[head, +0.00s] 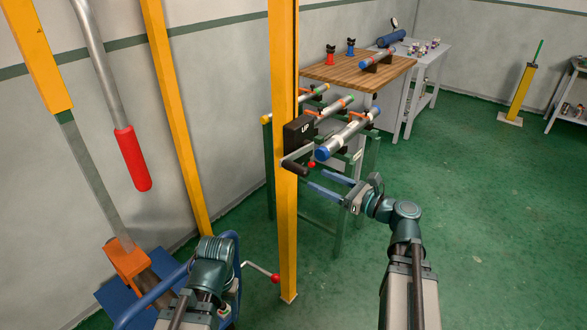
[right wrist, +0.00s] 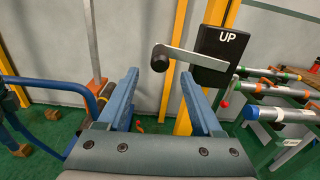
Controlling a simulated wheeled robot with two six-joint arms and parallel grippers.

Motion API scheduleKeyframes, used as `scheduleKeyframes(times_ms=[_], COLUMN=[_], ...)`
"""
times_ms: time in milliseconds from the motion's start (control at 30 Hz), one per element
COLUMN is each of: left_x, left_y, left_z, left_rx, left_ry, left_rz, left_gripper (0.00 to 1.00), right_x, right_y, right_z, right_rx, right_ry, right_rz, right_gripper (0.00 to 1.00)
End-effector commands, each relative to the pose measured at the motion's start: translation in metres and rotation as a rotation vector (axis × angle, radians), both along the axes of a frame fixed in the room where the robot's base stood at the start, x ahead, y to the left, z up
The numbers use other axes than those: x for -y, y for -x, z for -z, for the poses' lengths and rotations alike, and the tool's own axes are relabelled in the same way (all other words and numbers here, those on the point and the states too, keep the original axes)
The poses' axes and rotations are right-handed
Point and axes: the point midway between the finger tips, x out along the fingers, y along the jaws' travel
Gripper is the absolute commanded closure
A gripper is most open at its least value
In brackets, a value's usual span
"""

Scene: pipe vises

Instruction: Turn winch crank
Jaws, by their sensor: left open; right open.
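The winch is a black box marked UP (head: 299,131) on a yellow post (head: 287,230). Its flat grey crank arm (right wrist: 200,59) reaches left from the box to a black handle (head: 295,168), which also shows in the right wrist view (right wrist: 160,62). My right gripper (head: 330,184) is open and empty, its two blue fingers pointing toward the crank. In the right wrist view the handle appears just above and beyond the fingertips (right wrist: 160,78), apart from them.
Right of the post, a green stand (head: 340,215) holds several pipes in vises. Behind it is a wooden-topped bench (head: 340,72). A red-gripped lever (head: 133,160) hangs at the left. A blue tubular frame (head: 150,295) and red-knobbed crank (head: 275,278) are near my left arm. Green floor at right is clear.

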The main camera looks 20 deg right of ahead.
Motion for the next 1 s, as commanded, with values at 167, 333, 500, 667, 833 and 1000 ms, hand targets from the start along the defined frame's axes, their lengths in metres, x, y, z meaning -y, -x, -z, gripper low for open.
scheduleKeyframes(times_ms=[167, 333, 500, 667, 833, 1000], left_x=[0.000, 0.000, 0.000, 0.000, 0.000, 0.000], left_y=[0.000, 0.000, 0.000, 0.000, 0.000, 0.000], left_z=[0.000, 0.000, 0.000, 0.000, 0.000, 0.000], left_rx=[0.000, 0.000, 0.000, 0.000, 0.000, 0.000], left_ry=[0.000, 0.000, 0.000, 0.000, 0.000, 0.000], left_rz=[0.000, 0.000, 0.000, 0.000, 0.000, 0.000], left_gripper=[0.36, 0.36, 0.36, 0.36, 0.36, 0.36], right_x=[-0.025, -0.043, -0.056, -0.062, -0.063, -0.063], right_y=[-0.033, -0.057, -0.073, -0.079, -0.081, -0.080], right_z=[0.000, 0.000, 0.000, 0.000, 0.000, 0.000], right_rx=[0.000, 0.000, 0.000, 0.000, 0.000, 0.000], right_ry=[0.001, 0.001, 0.001, 0.001, 0.001, 0.001], right_rz=[-0.005, -0.003, -0.002, -0.001, 0.000, 0.000], right_gripper=[0.33, 0.33, 0.33, 0.33, 0.33, 0.35])
